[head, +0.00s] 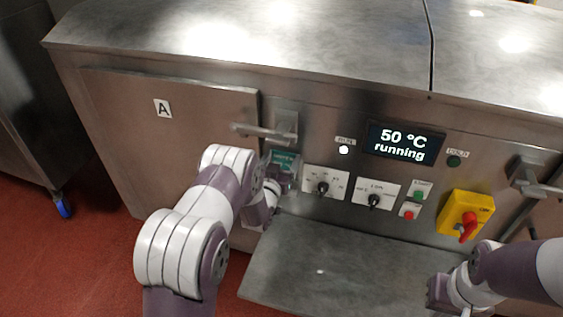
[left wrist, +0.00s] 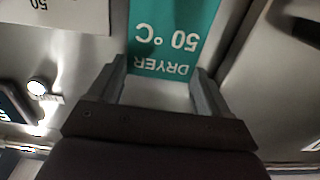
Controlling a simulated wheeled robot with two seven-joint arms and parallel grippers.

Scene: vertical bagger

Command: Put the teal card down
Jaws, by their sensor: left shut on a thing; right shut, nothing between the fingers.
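The teal card (left wrist: 172,35) fills the top middle of the left wrist view, with "DRYER 50 °C" on it upside down. My left gripper (left wrist: 163,90) is shut on the card, with a finger at each side of its edge. In the head view the card (head: 284,160) shows small in front of the machine's steel front, below the door A handle, with my left gripper (head: 281,178) around it. I cannot tell whether the card touches the panel. My right gripper (head: 447,295) is low at the right, over the shelf's right end, shut and empty.
The machine's display (head: 404,143) reads "50 °C running". Two knobs (head: 323,188), green and red buttons and a yellow switch (head: 466,214) sit right of the card. Door A's handle (head: 265,132) projects above the left gripper.

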